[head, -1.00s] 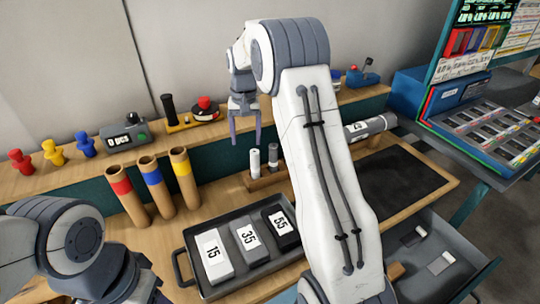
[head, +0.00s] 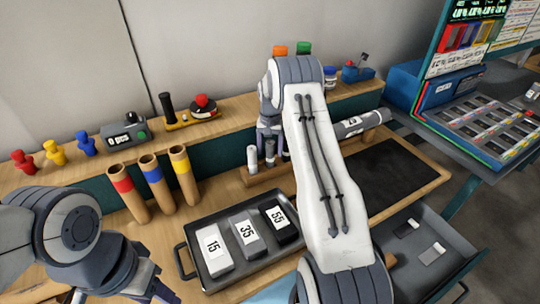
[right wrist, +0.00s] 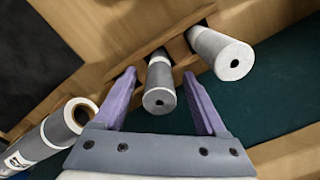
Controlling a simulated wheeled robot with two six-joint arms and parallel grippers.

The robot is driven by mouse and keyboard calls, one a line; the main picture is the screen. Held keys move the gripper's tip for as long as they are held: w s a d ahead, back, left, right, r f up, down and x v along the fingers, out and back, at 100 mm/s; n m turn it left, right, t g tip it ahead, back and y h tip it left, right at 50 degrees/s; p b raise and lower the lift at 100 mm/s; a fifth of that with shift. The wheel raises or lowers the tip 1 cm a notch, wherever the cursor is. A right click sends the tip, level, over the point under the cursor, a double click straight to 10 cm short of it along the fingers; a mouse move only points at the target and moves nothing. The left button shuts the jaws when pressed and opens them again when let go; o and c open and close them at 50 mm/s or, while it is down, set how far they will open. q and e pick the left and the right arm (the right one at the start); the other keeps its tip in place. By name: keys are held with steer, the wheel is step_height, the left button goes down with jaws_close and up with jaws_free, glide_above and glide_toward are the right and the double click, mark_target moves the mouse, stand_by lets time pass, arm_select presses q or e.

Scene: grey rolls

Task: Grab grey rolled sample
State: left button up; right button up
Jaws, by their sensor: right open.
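A grey roll stands in a wooden holder (head: 262,177); in the right wrist view this grey roll (right wrist: 160,88) shows its end, with a dark centre hole. My right gripper (right wrist: 159,76) is open, one purple finger on each side of that roll, with visible gaps. In the head view my right gripper (head: 271,142) is over the holder, partly hidden by my arm. A paler roll (head: 252,158) stands left of it in the same holder; it also shows in the right wrist view (right wrist: 222,54), outside the fingers. My left gripper (head: 150,288) is at the bottom left, its fingertips unclear.
A larger labelled roll (head: 358,125) lies right of my arm; it also shows in the right wrist view (right wrist: 50,138). Three cardboard tubes (head: 155,180) stand to the left. A tray (head: 207,278) of numbered blocks is in front. A black mat (head: 395,172) is at right.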

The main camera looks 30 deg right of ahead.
steer(key=shift+f, duration=0.65)
jaws_close()
steer(key=shift+r, duration=0.2)
